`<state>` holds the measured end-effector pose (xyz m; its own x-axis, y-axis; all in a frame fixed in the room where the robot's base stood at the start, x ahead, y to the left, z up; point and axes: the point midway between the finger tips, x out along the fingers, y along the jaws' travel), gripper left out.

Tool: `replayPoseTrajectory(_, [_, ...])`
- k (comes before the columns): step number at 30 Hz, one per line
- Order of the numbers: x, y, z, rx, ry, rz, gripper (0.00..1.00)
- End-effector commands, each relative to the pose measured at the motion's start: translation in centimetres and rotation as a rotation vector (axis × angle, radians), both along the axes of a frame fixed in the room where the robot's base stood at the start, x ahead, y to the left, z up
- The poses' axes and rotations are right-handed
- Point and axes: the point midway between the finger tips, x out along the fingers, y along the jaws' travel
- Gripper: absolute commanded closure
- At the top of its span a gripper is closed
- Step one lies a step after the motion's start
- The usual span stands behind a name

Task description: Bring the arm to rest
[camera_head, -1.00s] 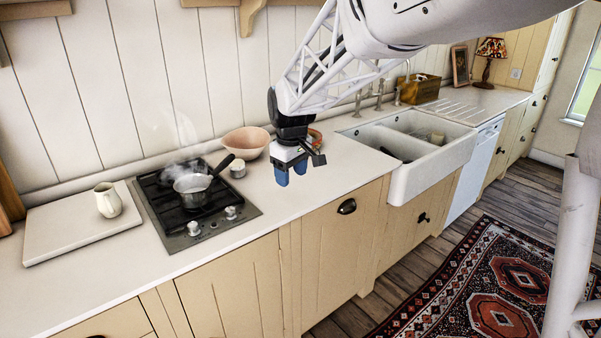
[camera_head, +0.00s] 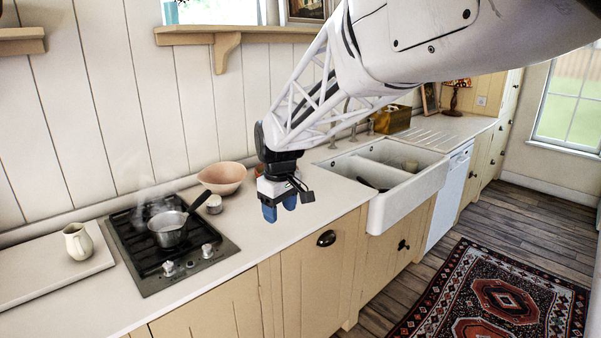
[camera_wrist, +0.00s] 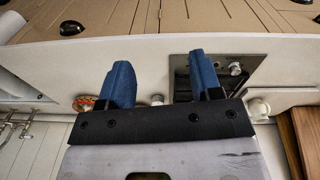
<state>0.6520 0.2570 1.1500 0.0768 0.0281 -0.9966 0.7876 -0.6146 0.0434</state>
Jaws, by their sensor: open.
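My gripper (camera_head: 279,212) has blue fingers and hangs above the counter, between the hob and the sink, near the counter's front edge. In the wrist view its two blue fingers (camera_wrist: 161,85) stand apart with nothing between them. My white arm reaches in from the upper right and covers part of the wall and of the counter behind it.
A steaming pan (camera_head: 168,230) stands on the black hob (camera_head: 134,249). A cream jug (camera_head: 77,241) stands on a board (camera_head: 52,270) at left. A white double sink (camera_head: 411,196) lies right.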

Motion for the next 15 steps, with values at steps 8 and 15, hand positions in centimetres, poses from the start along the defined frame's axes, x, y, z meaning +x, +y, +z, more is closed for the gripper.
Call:
replayPoseTrajectory(8, [-3.1, -4.4, 1.5, 0.011, -0.016, -0.102, 0.41])
replayPoseTrajectory(15, [-7.4, -9.3, 2.5, 0.025, -0.033, -0.23, 0.41])
